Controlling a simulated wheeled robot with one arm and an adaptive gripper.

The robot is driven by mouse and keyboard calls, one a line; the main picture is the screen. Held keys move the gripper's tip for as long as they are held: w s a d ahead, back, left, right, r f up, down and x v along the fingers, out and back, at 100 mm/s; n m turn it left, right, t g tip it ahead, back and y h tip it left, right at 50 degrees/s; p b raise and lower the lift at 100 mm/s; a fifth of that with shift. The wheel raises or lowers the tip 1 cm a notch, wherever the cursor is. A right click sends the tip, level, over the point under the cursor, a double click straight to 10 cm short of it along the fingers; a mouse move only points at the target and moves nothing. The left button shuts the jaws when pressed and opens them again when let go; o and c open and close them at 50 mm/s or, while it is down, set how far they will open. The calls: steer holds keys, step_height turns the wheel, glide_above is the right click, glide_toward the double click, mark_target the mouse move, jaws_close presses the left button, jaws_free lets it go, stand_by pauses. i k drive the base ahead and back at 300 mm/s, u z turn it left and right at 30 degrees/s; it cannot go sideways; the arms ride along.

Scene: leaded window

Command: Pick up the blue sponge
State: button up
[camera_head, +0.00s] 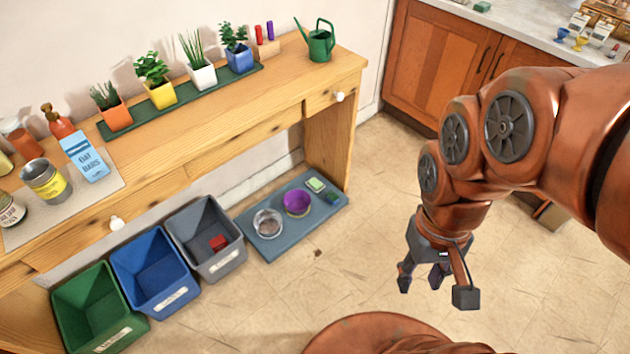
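I cannot make out a blue sponge anywhere in the head view. A small pale-green block (315,185), perhaps a sponge, lies on the blue-grey mat (262,218) on the floor under the bench. My gripper (436,286) hangs over the open floor to the right of the mat, fingers pointing down. Its fingers are spread apart, with nothing between them.
A purple bowl (297,203), a clear bowl (268,223) and a small green item (333,197) share the mat. Green (72,300), blue (135,258) and grey (190,217) bins stand left; a red block (218,243) lies in the grey one. The wooden bench (200,130) overhangs.

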mark_target(331, 197)
steer(key=u, duration=0.8)
steer(key=i, duration=1.05)
steer(key=z, duration=0.15)
